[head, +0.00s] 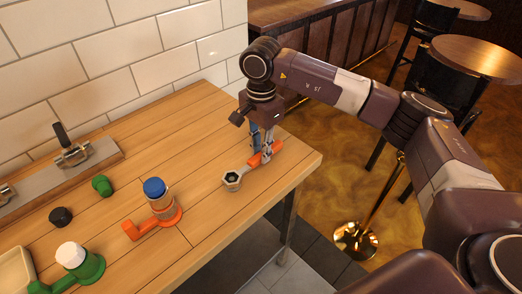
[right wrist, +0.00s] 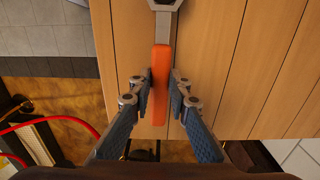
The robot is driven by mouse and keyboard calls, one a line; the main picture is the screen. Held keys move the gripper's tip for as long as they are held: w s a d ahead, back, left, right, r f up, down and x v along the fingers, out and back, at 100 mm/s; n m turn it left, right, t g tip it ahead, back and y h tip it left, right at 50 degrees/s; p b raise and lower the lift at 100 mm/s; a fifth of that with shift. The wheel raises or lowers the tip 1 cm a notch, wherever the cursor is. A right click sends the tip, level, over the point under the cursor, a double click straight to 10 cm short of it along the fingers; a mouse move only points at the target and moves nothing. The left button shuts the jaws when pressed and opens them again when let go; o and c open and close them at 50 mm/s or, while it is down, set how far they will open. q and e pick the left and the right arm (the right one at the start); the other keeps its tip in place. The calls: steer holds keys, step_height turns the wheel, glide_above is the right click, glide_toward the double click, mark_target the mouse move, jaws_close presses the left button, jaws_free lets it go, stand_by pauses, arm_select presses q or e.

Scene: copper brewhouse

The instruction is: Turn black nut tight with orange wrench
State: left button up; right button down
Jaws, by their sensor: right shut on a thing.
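The orange wrench has an orange handle (head: 266,153) and a grey ring head (head: 231,180) near the table's right end. My right gripper (head: 262,150) points down and is shut on the handle. In the right wrist view, the handle (right wrist: 161,80) lies between the fingers of the gripper (right wrist: 164,82), and the head is cut off at the top edge. The ring's inside looks dark; I cannot tell whether a nut is in it. A black round piece (head: 60,217), perhaps a nut, lies at the left of the table, far from the wrench. My left gripper is out of view.
A blue-topped post with an orange base (head: 166,215), a green piece (head: 102,185) and a white-topped green fitting (head: 87,270) stand on the wooden table (head: 200,120). A metal plate with clamps (head: 75,155) lies at the tiled wall. The table's right edge is close to the wrench.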

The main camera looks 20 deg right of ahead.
steer(key=shift+f+b, duration=0.5)
steer(key=shift+b, duration=0.3)
stand_by(1.0)
steer(key=shift+s+d+m+b, duration=0.15)
steer(key=shift+s+m+b, duration=0.05)
steer(key=shift+s+m, duration=0.6)
steer(key=shift+s+d+m+b, duration=0.15)
steer(key=shift+s+m, duration=0.55)
steer(key=shift+m, duration=0.2)
steer(key=shift+s+a+m, duration=0.1)
steer(key=shift+s+m, duration=0.8)
steer(key=shift+m, duration=0.2)
steer(key=shift+w+n+b, duration=0.25)
steer(key=shift+n+b, duration=0.05)
steer(key=shift+b, duration=0.3)
steer(key=shift+r, duration=1.3)
steer(key=shift+p, duration=0.3)
